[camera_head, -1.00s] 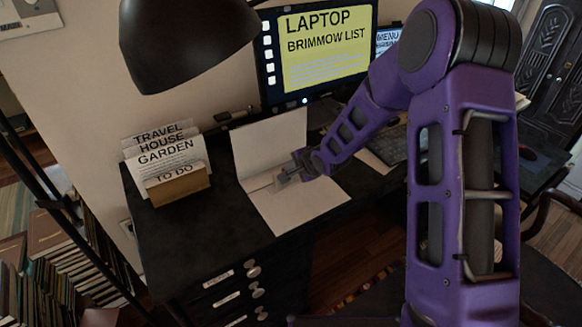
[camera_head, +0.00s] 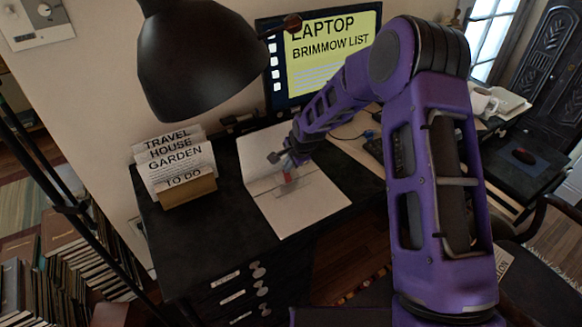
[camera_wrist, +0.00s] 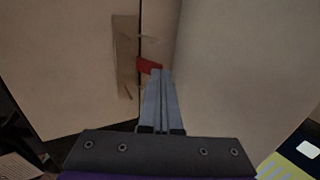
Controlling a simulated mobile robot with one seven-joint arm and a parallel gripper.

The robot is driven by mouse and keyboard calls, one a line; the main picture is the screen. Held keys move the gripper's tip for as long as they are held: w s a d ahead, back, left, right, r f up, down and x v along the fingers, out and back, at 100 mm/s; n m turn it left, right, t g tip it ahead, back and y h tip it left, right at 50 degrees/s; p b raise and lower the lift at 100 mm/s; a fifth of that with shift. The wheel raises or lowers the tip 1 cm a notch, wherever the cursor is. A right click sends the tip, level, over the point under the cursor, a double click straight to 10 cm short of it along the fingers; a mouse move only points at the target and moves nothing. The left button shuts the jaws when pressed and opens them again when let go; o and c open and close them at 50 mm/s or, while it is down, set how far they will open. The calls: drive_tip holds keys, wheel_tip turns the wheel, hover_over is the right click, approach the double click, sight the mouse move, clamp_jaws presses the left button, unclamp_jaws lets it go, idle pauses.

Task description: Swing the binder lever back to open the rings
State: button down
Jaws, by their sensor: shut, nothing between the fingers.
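The white binder (camera_head: 305,205) lies open on the black desk, its back cover leaning up against the wall side. In the wrist view its pale inside (camera_wrist: 60,60) fills the left, with a metal ring plate (camera_wrist: 124,60) and thin rings. The red lever (camera_wrist: 148,65) sits at the plate's right edge; a small red patch of it (camera_head: 288,178) shows in the head view. My gripper (camera_wrist: 157,72) is shut and empty, its tips at the lever's right end. I cannot tell whether they touch it. In the head view my gripper (camera_head: 284,164) hangs over the binder.
A card holder (camera_head: 188,190) with labelled cards stands left of the binder. A black lamp shade (camera_head: 200,60) hangs above it. The monitor (camera_head: 330,50) stands behind. Bare desk top (camera_head: 215,235) lies in front of the holder. Drawers are below the front edge.

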drive_tip(key=shift+w+a, duration=0.3)
drive_tip(key=shift+a, duration=0.05)
drive_tip(key=shift+w+a+f+g+h, duration=0.15)
drive_tip(key=shift+w+g+h, duration=0.1)
drive_tip(key=shift+g+h, duration=0.2)
drive_tip(key=shift+w+a+f+g+h, duration=0.2)
drive_tip(key=shift+w+g+h, duration=0.15)
drive_tip(key=shift+g, duration=0.4)
drive_tip(key=shift+w, duration=0.1)
drive_tip(key=shift+s+d+f+b, duration=0.35)
drive_tip(key=shift+s+d+b, duration=0.1)
drive_tip(key=shift+s+b, duration=0.15)
